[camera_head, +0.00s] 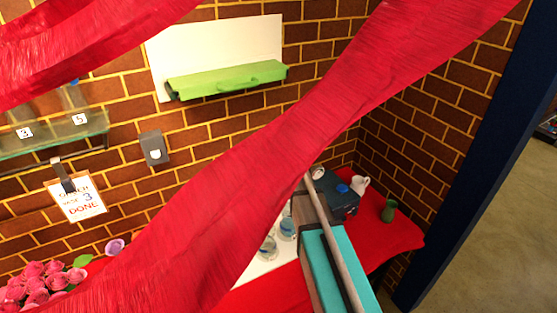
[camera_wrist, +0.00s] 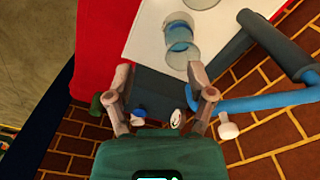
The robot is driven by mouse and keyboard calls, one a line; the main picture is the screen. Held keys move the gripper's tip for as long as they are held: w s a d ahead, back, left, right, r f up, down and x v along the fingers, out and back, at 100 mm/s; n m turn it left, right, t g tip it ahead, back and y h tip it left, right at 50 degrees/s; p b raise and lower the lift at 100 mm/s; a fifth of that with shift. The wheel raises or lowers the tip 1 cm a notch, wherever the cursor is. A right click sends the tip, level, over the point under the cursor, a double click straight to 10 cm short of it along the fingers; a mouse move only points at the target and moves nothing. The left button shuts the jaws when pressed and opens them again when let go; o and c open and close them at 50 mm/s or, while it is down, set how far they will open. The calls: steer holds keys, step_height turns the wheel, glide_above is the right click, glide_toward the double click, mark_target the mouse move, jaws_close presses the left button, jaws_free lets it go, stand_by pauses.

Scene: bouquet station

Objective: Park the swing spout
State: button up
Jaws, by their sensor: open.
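In the wrist view, a blue pipe (camera_wrist: 268,103) runs beside a thick dark grey elbowed arm (camera_wrist: 280,48), right of my gripper. They look like the swing spout. A small white knob (camera_wrist: 228,127) hangs near the pipe's left end. My gripper (camera_wrist: 159,72) is open, with nothing held between its fingers. The right finger is close to the pipe's left end; I cannot tell if they touch. A dark box (camera_wrist: 163,84) shows beyond the fingers. In the head view, that dark box (camera_head: 338,203) has a blue knob; the spout cannot be made out there.
Red streamers (camera_head: 270,160) cross the head view and hide much of the bench. Glass vases with blue water (camera_head: 268,247) stand on a white surface. A white jug (camera_head: 360,184) and green vase (camera_head: 389,210) stand on the red cloth (camera_head: 400,238). Pink roses (camera_head: 35,285) are at lower left.

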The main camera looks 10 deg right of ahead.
steer(key=w+r+m+p, duration=0.7)
steer(key=w+r+p, duration=0.6)
steer(key=r, duration=0.2)
steer(key=shift+w+r+p, duration=0.15)
steer(key=shift+w+p, duration=0.05)
steer(key=shift+p, duration=0.2)
steer(key=shift+f, duration=0.25)
steer(key=b, duration=1.4)
glide_toward(265, 179)
steer(key=d+f, duration=0.1)
steer(key=s+d+f, duration=0.1)
steer(key=d+f, duration=0.1)
steer(key=s+d+f, duration=0.1)
steer(key=d+f, duration=0.1)
steer(key=shift+s+d, duration=0.1)
steer(key=shift+d, duration=0.15)
